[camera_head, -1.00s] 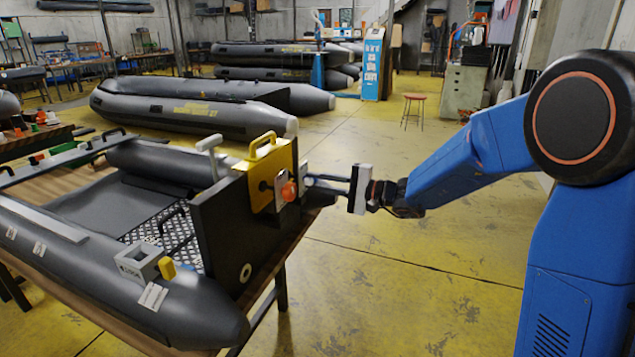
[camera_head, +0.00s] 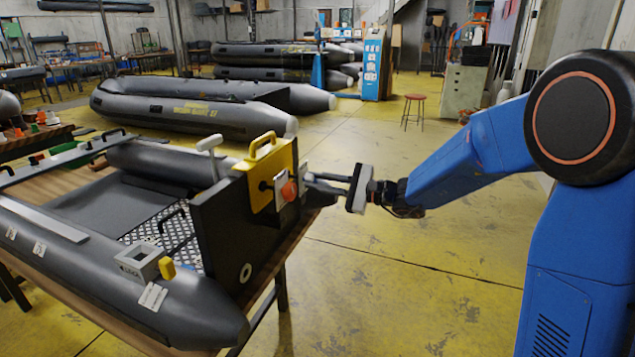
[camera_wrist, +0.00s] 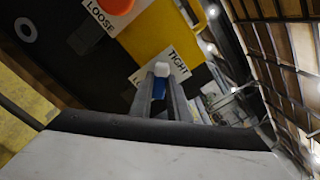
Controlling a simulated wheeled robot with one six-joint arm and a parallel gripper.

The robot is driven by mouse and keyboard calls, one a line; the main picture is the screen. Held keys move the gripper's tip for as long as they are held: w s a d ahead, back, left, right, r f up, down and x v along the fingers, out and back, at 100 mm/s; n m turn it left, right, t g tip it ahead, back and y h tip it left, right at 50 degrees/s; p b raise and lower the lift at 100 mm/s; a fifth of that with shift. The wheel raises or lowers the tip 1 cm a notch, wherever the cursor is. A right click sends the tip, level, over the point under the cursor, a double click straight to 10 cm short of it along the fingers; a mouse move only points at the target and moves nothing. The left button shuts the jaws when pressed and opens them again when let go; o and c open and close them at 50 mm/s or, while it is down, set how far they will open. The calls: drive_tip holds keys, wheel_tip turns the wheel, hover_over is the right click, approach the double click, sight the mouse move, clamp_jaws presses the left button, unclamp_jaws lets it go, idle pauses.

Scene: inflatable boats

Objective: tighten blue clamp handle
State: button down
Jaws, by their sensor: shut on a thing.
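The blue clamp handle (camera_wrist: 159,88) sits between the two fingers of my gripper (camera_wrist: 161,82) in the wrist view, with a whitish end at the fingertips. My gripper (camera_head: 311,182) is shut on it at the right side of the boat's black transom board (camera_head: 222,230). In the head view the fingers hide most of the handle. A "TIGHT" label (camera_wrist: 179,63) is just beyond the fingertips in the wrist view. A "LOOSE" label (camera_wrist: 98,18) is at the upper left, beside an orange knob (camera_wrist: 116,4).
A yellow bracket (camera_head: 263,190) with a top handle and the orange knob (camera_head: 289,191) stands on the transom. The grey inflatable boat (camera_head: 110,265) lies on a wooden table. Other boats (camera_head: 190,112) are behind.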

drive_tip(key=m, duration=0.6)
drive_tip(key=c, duration=1.3)
unclamp_jaws()
drive_tip(key=shift+d, duration=0.1)
drive_tip(key=shift+v, duration=3.9)
drive_tip(key=shift+s, duration=0.1)
